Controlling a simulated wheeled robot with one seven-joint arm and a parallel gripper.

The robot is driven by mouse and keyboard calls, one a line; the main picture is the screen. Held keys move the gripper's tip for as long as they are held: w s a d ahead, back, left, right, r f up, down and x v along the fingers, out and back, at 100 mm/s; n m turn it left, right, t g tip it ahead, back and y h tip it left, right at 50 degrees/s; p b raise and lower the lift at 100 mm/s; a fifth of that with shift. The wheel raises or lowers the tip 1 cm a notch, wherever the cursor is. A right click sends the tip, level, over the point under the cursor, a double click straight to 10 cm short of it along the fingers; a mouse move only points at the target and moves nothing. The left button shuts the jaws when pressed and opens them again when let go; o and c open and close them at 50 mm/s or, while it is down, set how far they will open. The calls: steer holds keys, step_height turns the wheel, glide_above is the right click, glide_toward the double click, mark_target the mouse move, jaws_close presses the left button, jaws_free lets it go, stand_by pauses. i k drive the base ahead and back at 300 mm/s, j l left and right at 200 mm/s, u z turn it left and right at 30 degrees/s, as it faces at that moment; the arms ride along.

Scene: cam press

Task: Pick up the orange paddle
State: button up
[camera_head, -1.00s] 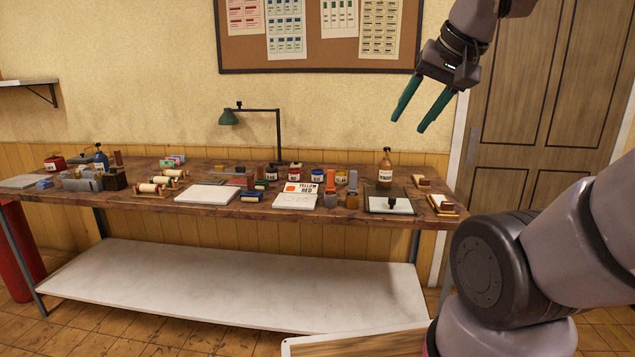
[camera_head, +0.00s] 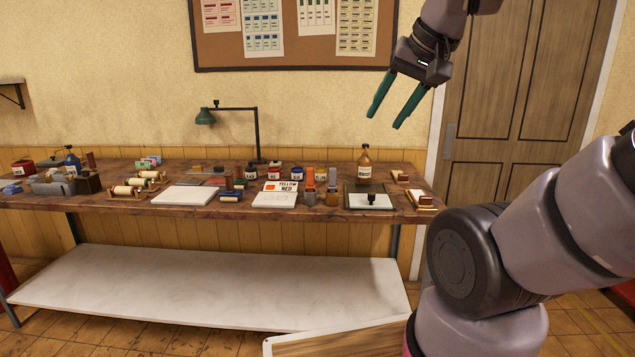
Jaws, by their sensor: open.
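Each shows above a small grey or brown container. They are too small for me to tell which is the paddle, or whether they stand in the containers or behind them. My gripper (camera_head: 387,112) is open and empty, with its green fingers pointing down. It is high above the bench, to the upper right of the orange pieces in the picture and well apart from them.
A brown bottle (camera_head: 364,168) and a glass plate with a black-handled tool (camera_head: 371,199) are right of the orange pieces. Several ink jars (camera_head: 273,173) are left of them. A green lamp (camera_head: 205,117) rises behind. The lower shelf (camera_head: 200,285) is bare.

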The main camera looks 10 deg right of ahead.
mark_target(310, 185)
steer(key=i+l+u, duration=0.2)
steer(key=i+l, duration=0.25)
steer(key=i+l+u, duration=0.2)
steer(key=i+l, duration=0.25)
steer(key=i+l+u, duration=0.25)
steer(key=i+l, duration=0.15)
steer(key=l, duration=0.25)
